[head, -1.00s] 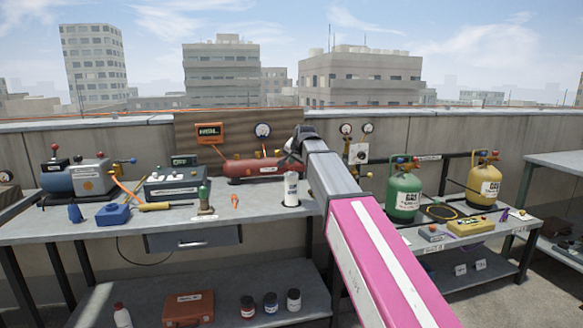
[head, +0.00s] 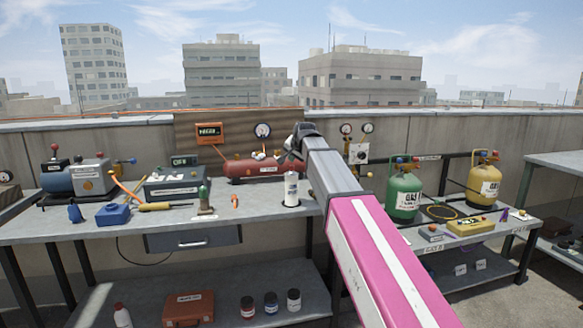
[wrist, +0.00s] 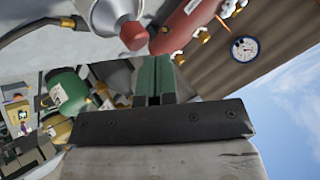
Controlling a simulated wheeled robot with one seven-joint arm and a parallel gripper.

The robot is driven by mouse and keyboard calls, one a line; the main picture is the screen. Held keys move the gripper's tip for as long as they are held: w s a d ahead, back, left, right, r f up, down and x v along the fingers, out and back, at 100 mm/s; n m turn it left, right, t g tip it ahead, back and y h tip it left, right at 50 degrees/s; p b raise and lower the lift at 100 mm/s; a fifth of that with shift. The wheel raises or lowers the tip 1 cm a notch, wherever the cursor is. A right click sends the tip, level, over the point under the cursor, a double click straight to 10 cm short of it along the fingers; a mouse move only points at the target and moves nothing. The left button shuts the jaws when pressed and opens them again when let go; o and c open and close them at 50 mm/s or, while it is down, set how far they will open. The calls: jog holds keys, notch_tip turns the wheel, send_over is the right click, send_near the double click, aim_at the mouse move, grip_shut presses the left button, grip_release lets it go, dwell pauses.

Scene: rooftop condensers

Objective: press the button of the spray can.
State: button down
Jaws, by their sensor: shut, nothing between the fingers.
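The spray can (head: 291,189) is a white cylinder standing upright on the workbench, left of my arm in the head view. In the wrist view its pale top (wrist: 105,14) shows at the upper edge, with a red button (wrist: 134,36) on it. My gripper (wrist: 154,60) has its two green fingers together with nothing between them. The fingertips are close to the red button and slightly right of it in the wrist view; I cannot tell whether they touch. In the head view my gripper is above the can, its fingertips too small to make out.
A red air tank (head: 252,168) lies behind the can, and the wall behind carries gauges (head: 263,130). A green gas cylinder (head: 404,195) and a yellow one (head: 484,180) stand to the right. A small bottle (head: 205,200) and tools are on the bench to the left.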

jog(key=shift+r, duration=0.25)
jog(key=shift+r, duration=2.5)
